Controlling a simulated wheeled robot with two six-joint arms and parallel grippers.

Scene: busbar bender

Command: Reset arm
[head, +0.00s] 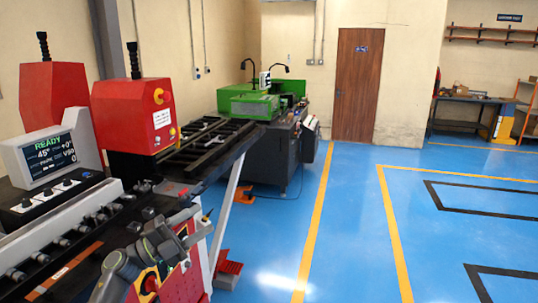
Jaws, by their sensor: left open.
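The busbar bender stands at the left, with a red head (135,115) carrying a yellow knob and a white label. Its tilted display (50,152) reads READY, 45° and +0°, with black knobs below it. My left gripper (188,226) is open, low in front of the machine's dark bed, close to its front right corner. Its fingers are small in view and I see nothing between them. I cannot tell whether they touch the machine. My own arm hides part of the machine's red front. My right gripper is not in view.
A black roller table (205,140) runs back from the bender. A green machine (255,103) on a dark cabinet stands behind. A red pedal (229,268) lies on the floor. The blue floor at the right is clear, with yellow and black lines. A workbench (470,98) stands far right.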

